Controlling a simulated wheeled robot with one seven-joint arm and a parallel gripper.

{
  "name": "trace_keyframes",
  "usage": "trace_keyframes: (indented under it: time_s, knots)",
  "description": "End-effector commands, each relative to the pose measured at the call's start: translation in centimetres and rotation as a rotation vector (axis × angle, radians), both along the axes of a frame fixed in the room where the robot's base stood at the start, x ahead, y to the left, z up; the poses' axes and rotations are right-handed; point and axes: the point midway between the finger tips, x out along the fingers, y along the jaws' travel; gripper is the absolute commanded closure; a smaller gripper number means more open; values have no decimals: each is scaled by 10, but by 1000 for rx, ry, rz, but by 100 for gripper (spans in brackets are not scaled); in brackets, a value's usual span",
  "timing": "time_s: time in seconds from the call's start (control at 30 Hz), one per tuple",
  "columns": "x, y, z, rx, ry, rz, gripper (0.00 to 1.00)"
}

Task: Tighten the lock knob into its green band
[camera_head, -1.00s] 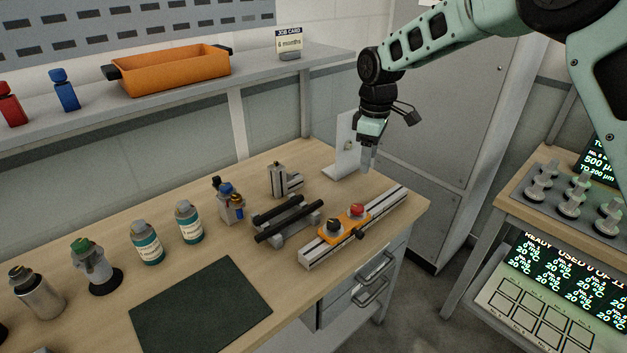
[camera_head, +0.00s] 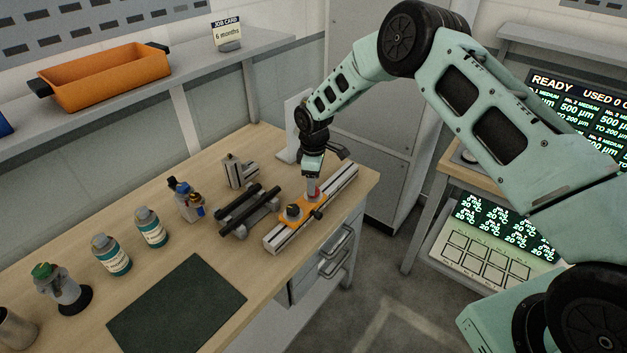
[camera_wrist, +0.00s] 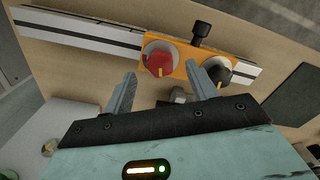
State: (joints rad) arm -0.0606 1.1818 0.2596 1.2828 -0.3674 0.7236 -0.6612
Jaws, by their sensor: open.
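An orange carriage (camera_head: 305,213) sits on a grey slotted rail (camera_head: 277,241) along the right side of the bench. It carries a red knob (camera_wrist: 158,60) and a black knob (camera_wrist: 217,72), each with a yellow pointer line. A smaller black side knob (camera_wrist: 201,31) sticks out of its edge and shows in the head view (camera_head: 318,214). I cannot tell which is the lock knob; no green band is discernible. My gripper (camera_wrist: 161,80) is open and points down over the carriage; in the wrist view the red knob appears just beyond and between its fingertips.
A black-barred stand (camera_head: 248,211) and a small metal block (camera_head: 239,172) are left of the rail. A white upright plate (camera_head: 293,125) stands behind my gripper. Several bottles and a dark green mat (camera_head: 178,305) are farther left. The drawer side of the rail is free.

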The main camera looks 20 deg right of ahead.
Motion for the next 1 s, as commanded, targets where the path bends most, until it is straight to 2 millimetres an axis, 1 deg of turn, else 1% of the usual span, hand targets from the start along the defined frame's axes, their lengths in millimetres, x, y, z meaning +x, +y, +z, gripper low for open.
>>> trace_keyframes:
  time_s: [0.1, 0.23, 0.33, 0.57, 0.6, 0.67, 0.7, 0.73, 0.77, 1.0]
  knots:
    - [0, 0, -13, 0, 1, 1, 43]
    - [0, 1, -23, 0, 0, 1, 43]
    - [0, 1, -27, 0, -1, 1, 43]
    - [0, 1, -28, 0, -1, 1, 43]
    - [0, 1, -28, 0, -1, 1, 48]
    - [0, 0, -28, 0, -1, 1, 65]
    - [0, 0, -28, 0, -1, 1, 76]
    - [0, 0, -27, 0, -1, 1, 84]
    - [0, 0, -27, 0, -1, 1, 87]
    - [0, 1, -28, 0, -1, -13, 87]
